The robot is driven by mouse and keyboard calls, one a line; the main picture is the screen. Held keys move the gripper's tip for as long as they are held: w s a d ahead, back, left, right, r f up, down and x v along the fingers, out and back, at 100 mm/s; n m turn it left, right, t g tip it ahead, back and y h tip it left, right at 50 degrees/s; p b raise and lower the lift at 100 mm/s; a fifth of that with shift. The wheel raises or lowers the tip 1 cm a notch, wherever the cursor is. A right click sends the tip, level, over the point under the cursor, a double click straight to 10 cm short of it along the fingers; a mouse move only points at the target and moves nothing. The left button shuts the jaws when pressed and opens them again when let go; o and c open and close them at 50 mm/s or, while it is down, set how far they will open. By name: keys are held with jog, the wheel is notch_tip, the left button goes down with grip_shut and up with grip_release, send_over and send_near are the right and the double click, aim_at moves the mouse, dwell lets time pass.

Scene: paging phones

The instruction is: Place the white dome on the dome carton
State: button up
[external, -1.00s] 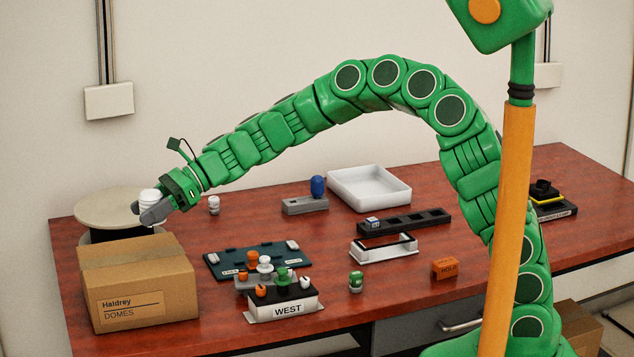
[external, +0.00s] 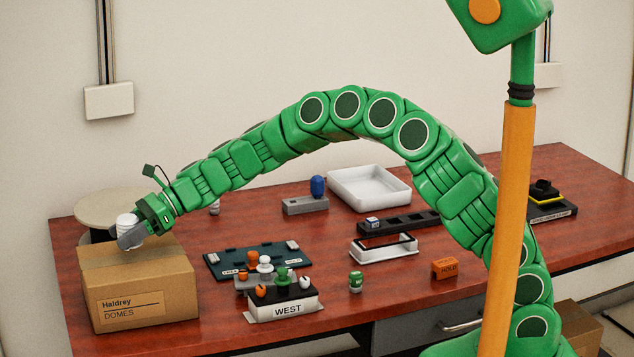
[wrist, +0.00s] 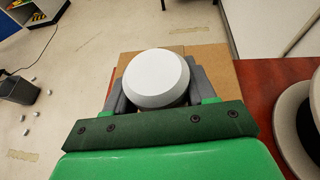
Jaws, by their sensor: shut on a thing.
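The white dome (external: 126,224) is held between the grey fingers of my gripper (external: 130,236). In the wrist view the dome (wrist: 157,77) shows as a round white top between the two fingers. The dome carton (external: 130,309) is a closed brown box labelled "Haldrey DOMES" at the table's left front corner. My gripper is over the carton's top, toward its back edge. I cannot tell whether the dome touches the carton. In the wrist view the carton's top (wrist: 211,62) shows beyond and beside the dome.
A round beige-topped spool (external: 105,207) stands right behind the carton. A board with orange, white and green pieces and a "WEST" block (external: 288,309) sit right of the carton. A white tray (external: 369,188) lies at the back. Bare red table (external: 215,310) separates carton and block.

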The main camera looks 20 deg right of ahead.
aim_at(127, 258)
jog(key=shift+a+f, duration=0.15)
jog(key=shift+f, duration=0.2)
jog(key=shift+w+f, duration=0.1)
jog(key=shift+f, duration=1.3)
jog(key=o, duration=1)
jog(key=shift+f, duration=0.1)
jog(key=shift+d+r, duration=0.35)
jog(key=shift+d, duration=0.05)
jog(key=shift+v, duration=5.6)
